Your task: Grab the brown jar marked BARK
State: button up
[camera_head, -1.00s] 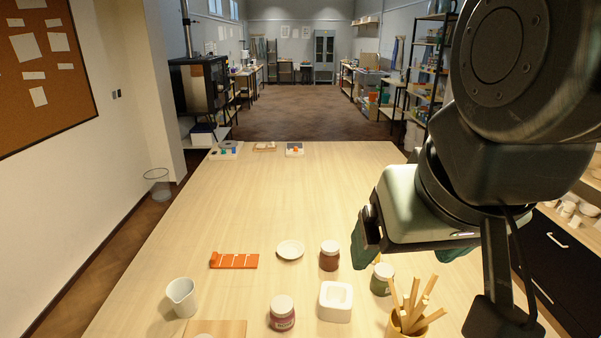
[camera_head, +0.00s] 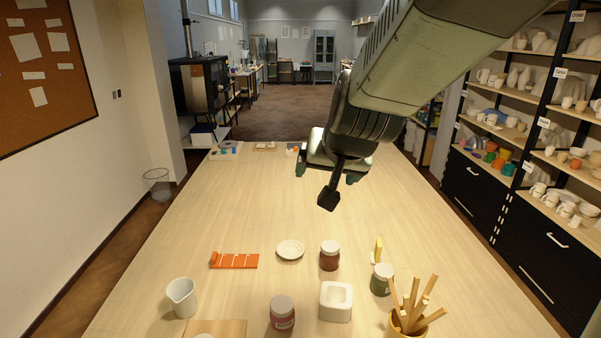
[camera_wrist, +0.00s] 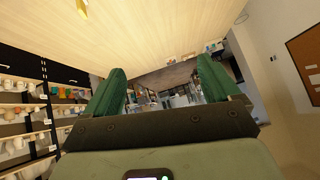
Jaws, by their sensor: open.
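A brown jar (camera_head: 329,261) with a pale lid stands upright on the table, right of a small white dish; I cannot read any label on it. A purple-red jar (camera_head: 282,318) stands nearer at front left, and a green jar (camera_head: 381,282) stands to its right. My gripper (camera_head: 326,174) is raised over the far part of the table, well beyond the jars. It also shows in the wrist view (camera_wrist: 162,72), its green fingers spread with nothing between them. No jar shows in the wrist view.
A white block-shaped dish (camera_head: 336,302) sits close in front of the brown jar. Near it are a small plate (camera_head: 290,250), an orange strip (camera_head: 235,261), a white pitcher (camera_head: 182,297) and a cup of wooden sticks (camera_head: 406,326). The table's middle is clear.

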jog(key=w+a+f+m+t+h, duration=0.1)
jog(key=w+f+m+t, duration=0.1)
jog(key=w+f, duration=0.8)
jog(key=m+t+h, duration=0.1)
jog(key=h, duration=0.2)
send_over(331, 246)
jog(key=s+a, duration=0.4)
jog(key=a, duration=0.1)
notch_tip(331, 246, down, 14)
jog(key=d+f+h, duration=0.1)
jog(key=f, duration=0.2)
jog(key=d+f+t, duration=0.1)
jog(key=f, duration=0.3)
jog(key=f+h, duration=0.1)
jog(key=f, duration=0.2)
jog(key=shift+s+d+f+m+h, duration=0.2)
jog(key=shift+s+d+m+h, duration=0.1)
jog(key=shift+d, duration=0.1)
jog(key=x, duration=0.7)
jog(key=shift+w, duration=0.2)
jog(key=shift+c, duration=0.5)
jog(key=c, duration=1.2)
